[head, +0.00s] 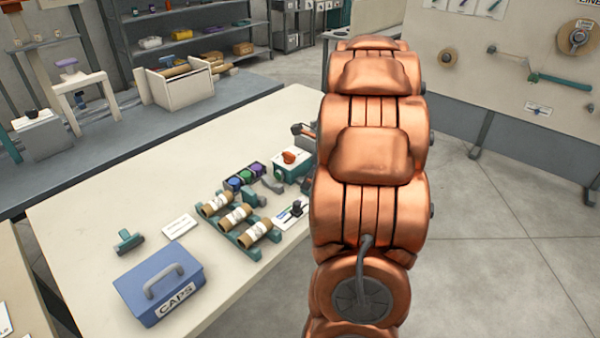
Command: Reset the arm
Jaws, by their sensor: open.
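My copper-coloured arm fills the middle right of the head view, running from the bottom edge up to near the top. Its links are stacked in a nearly straight column beside the right end of the white table (110,190). My gripper does not show; the arm's far end and whatever lies behind it are hidden by the links. Nothing is seen held.
On the table are a blue CAPS box (160,287), a rack (240,238) with several brown tubes, coloured spools (243,177) and a teal-white device (293,163) close to my arm. A wall panel (490,80) stands at right. The grey floor (500,260) right of the arm is clear.

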